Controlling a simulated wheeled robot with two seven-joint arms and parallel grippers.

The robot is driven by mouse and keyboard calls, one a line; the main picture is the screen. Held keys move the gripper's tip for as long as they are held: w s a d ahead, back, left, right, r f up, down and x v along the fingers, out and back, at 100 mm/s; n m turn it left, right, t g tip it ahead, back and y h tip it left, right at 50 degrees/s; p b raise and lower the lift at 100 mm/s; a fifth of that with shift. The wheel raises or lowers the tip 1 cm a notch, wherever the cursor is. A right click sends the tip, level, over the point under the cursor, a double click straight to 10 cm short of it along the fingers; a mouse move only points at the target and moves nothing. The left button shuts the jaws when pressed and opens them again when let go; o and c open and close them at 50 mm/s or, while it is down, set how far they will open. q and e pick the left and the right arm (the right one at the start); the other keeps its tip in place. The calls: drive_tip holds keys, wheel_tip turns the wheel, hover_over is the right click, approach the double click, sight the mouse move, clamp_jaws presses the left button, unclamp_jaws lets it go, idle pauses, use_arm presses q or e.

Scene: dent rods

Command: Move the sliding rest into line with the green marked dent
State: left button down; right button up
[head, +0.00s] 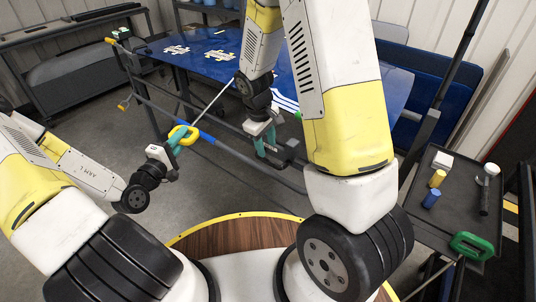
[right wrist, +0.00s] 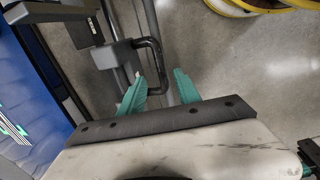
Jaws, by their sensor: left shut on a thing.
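The blue panel (head: 205,62) lies on a stand and bears white patches with small marks; I cannot make out a green dent mark. The sliding rest (head: 291,152) is a dark block on the stand's rail; in the right wrist view its block and bent bar (right wrist: 152,45) show just ahead of the fingers. My right gripper (head: 266,146) is open beside it; its teal fingers (right wrist: 160,88) are apart, the left one close to the bar. My left gripper (head: 172,143) is shut on the yellow loop handle (head: 185,133) of a thin rod (head: 216,100) that slants up toward the panel.
A blue sleeve (head: 207,137) shows by the handle, near the stand's lower rail (head: 236,153). A dark side tray (head: 425,213) at right holds a green ring-shaped handle (head: 471,245), small cylinders and a hammer-like tool. A grey bench (head: 70,60) stands back left.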

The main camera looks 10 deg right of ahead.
drive_tip(key=shift+s+a+r, duration=0.15)
drive_tip(key=shift+r, duration=0.95)
drive_tip(key=shift+s+a+r, duration=0.15)
drive_tip(key=shift+r, duration=0.95)
